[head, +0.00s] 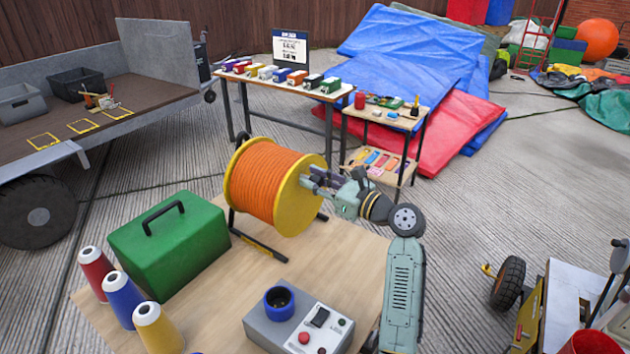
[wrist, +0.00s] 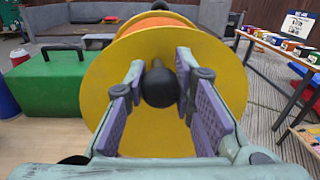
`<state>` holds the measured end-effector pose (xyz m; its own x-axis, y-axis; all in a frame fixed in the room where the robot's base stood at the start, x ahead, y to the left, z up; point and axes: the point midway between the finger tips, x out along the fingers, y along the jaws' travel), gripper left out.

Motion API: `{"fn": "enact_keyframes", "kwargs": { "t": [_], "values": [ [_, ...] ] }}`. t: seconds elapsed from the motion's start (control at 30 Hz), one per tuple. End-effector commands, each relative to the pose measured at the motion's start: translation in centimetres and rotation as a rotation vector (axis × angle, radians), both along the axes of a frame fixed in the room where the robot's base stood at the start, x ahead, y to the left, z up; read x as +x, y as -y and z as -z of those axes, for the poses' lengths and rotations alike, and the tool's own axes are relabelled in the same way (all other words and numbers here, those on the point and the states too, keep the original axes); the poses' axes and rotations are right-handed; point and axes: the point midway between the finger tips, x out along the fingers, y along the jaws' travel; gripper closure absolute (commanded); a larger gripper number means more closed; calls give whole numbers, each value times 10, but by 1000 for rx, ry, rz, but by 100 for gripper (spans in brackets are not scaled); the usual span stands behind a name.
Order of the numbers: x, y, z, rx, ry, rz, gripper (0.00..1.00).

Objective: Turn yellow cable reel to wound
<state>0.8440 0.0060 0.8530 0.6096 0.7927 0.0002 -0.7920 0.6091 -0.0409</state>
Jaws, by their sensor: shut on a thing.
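The yellow cable reel (head: 302,203) stands on the wooden table on a black frame, wound with orange cable (head: 262,180). In the wrist view its yellow flange (wrist: 125,80) fills the middle. A dark round crank knob (wrist: 159,87) sticks out in front of the flange. My gripper (head: 312,184) is at the right face of the reel. In the wrist view my gripper (wrist: 158,95) has its purple-padded fingers on both sides of the knob and is shut on it. The knob is hidden behind the fingers in the head view.
A green case (head: 168,245) stands left of the reel. Red, blue and yellow cones (head: 157,328) stand at the table's left front. A grey control box (head: 299,325) with a blue cup-like socket sits in front. A table with coloured boxes (head: 285,76) is behind.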

Motion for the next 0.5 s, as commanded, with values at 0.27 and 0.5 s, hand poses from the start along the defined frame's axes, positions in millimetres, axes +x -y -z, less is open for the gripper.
{"fn": "enact_keyframes", "kwargs": {
  "t": [0.27,0.5],
  "values": [
    [0,0,0,0,0,0,100],
    [0,0,0,0,0,0,100]
  ]
}}
